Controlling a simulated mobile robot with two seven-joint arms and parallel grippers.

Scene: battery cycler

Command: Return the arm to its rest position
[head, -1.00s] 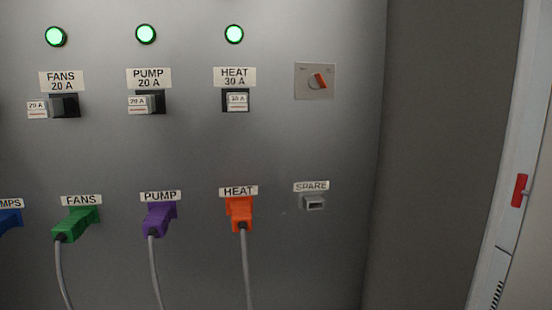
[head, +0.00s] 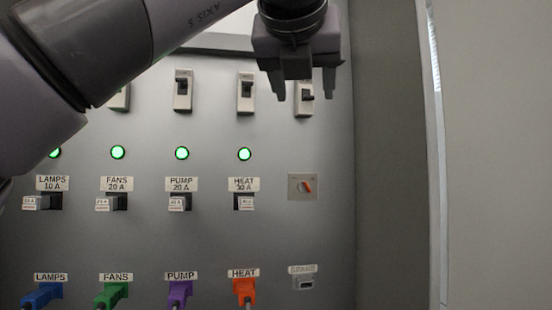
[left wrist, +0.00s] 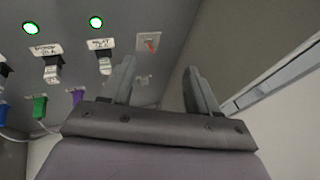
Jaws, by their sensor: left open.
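My left arm (head: 110,45) crosses the upper left of the head view. My left gripper (head: 304,88) hangs fingers down in front of the top right of the grey panel (head: 215,235), partly covering the rightmost breaker switch (head: 304,105). Its two fingers are apart with nothing between them. In the left wrist view the left gripper (left wrist: 158,88) is also open and empty, with the panel beyond it. My right gripper is in neither view.
Breaker switches (head: 183,90) line the panel above lit green lamps (head: 182,153). Blue, green, purple and orange plugs (head: 244,288) sit below; the spare socket (head: 305,283) is empty. A plain wall (head: 500,150) stands right.

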